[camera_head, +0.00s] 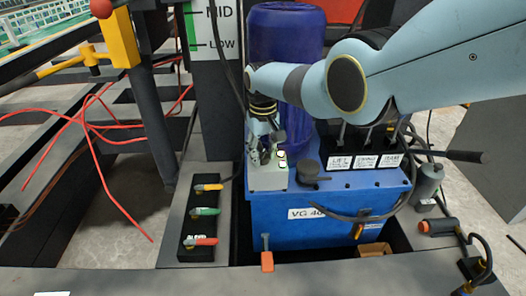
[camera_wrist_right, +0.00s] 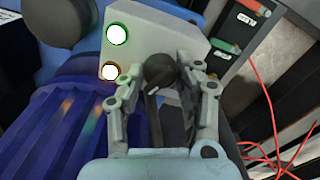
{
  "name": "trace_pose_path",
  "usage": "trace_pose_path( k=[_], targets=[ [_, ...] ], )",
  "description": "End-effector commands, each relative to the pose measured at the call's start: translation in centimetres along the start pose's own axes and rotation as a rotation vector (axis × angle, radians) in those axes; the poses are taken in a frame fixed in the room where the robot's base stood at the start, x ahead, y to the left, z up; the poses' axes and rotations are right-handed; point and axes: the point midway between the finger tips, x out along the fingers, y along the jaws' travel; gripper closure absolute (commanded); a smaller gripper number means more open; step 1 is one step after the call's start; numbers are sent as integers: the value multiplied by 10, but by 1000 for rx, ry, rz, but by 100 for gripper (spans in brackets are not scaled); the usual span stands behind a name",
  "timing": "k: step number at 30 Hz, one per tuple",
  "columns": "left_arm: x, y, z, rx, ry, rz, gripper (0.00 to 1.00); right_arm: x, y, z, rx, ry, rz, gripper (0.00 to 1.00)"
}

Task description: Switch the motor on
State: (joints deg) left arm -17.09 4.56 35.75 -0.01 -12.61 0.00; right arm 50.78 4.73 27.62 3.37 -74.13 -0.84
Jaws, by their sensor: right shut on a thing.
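A dark blue ribbed motor (camera_head: 285,45) stands upright on a blue power unit (camera_head: 320,225). A pale control panel (camera_head: 268,181) sits on the unit's left front top. My right gripper (camera_head: 265,152) reaches down to this panel; in the right wrist view its fingers (camera_wrist_right: 177,72) are closed around a black rotary knob (camera_wrist_right: 183,73) with a light pointer mark. Next to the knob are two lit white buttons, one green-ringed (camera_wrist_right: 117,35) and one orange-ringed (camera_wrist_right: 109,72). The gripper mostly hides the knob in the head view. My left gripper is not in view.
Black levers with white labels (camera_head: 365,161) are right of the panel, beneath my right arm. A black cap (camera_head: 308,170) is close by. Red cables (camera_head: 95,125) lie loosely at left.

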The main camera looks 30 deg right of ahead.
Motion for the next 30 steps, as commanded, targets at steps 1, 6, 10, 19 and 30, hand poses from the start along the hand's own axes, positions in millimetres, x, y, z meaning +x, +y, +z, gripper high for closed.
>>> trace_pose_path(
  k=[1,6,10,19,30],
  targets=[
    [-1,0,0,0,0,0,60,0,-1,1,40,-2,-2,99],
    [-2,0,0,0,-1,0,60,0,-1,1,176,-1,-2,99],
    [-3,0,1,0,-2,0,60,1,-1,1,260,-2,-2,99],
    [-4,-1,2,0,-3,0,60,1,-1,1,377,-2,-2,99],
    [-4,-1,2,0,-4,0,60,1,-1,0,405,-2,-2,99]
  ],
)
